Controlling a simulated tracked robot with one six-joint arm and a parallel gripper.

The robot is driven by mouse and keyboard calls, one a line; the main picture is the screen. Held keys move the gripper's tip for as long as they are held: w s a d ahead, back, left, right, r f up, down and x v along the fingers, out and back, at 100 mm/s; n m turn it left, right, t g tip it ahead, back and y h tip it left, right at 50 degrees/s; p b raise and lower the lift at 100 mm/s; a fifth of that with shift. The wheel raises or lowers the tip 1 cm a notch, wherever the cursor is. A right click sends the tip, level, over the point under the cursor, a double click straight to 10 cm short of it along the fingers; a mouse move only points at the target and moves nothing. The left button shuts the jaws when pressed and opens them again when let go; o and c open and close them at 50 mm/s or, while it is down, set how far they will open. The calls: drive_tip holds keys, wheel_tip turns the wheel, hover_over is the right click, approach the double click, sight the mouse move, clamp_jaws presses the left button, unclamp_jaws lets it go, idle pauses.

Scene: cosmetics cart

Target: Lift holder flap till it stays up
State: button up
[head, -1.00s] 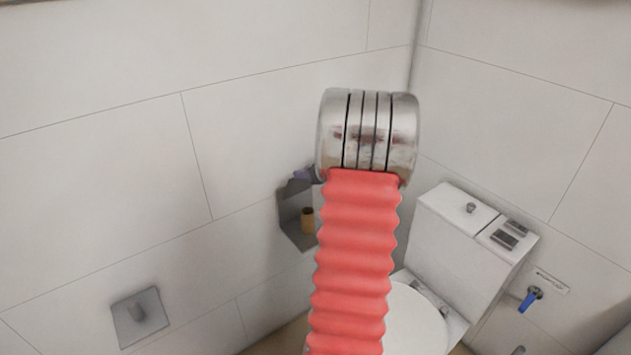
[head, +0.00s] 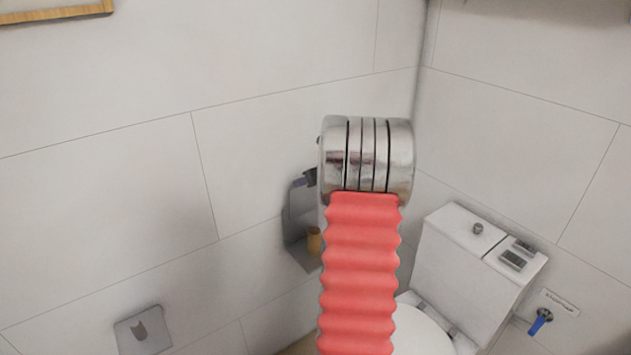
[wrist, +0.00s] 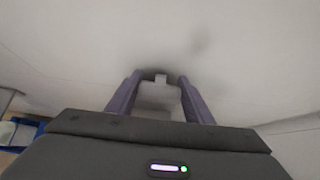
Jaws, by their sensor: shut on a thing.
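The holder (head: 297,255) is a grey fixture on the left wall, partly hidden by my red-sleeved arm in the head view. A brown roll core (head: 314,241) shows in it. Its grey flap (head: 299,208) stands steeply up near the wall. My gripper (head: 304,181) is at the flap's upper edge, with dark purple fingers, partly hidden behind the metal joint of my arm. In the wrist view, my gripper (wrist: 156,84) has one finger on each side of the pale flap (wrist: 158,96) and is shut on it, close to the wall.
A white toilet (head: 465,260) with a cistern stands at the right in the corner. A blue-handled valve (head: 541,320) is on the right wall. A square wall plate with a hook (head: 143,331) is at lower left. The tiled wall above the holder is bare.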

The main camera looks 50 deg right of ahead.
drive_tip(key=shift+s+d+f, duration=0.1)
drive_tip(key=shift+d+f, duration=0.05)
drive_tip(key=shift+f, duration=0.1)
drive_tip(key=o, duration=1.5)
drive_tip(key=shift+f, duration=0.1)
drive_tip(key=shift+a, duration=0.2)
drive_tip(key=v, duration=1.4)
drive_tip(key=shift+w+d+r, duration=0.2)
drive_tip(key=shift+w+r, duration=0.05)
drive_tip(key=shift+r, duration=0.05)
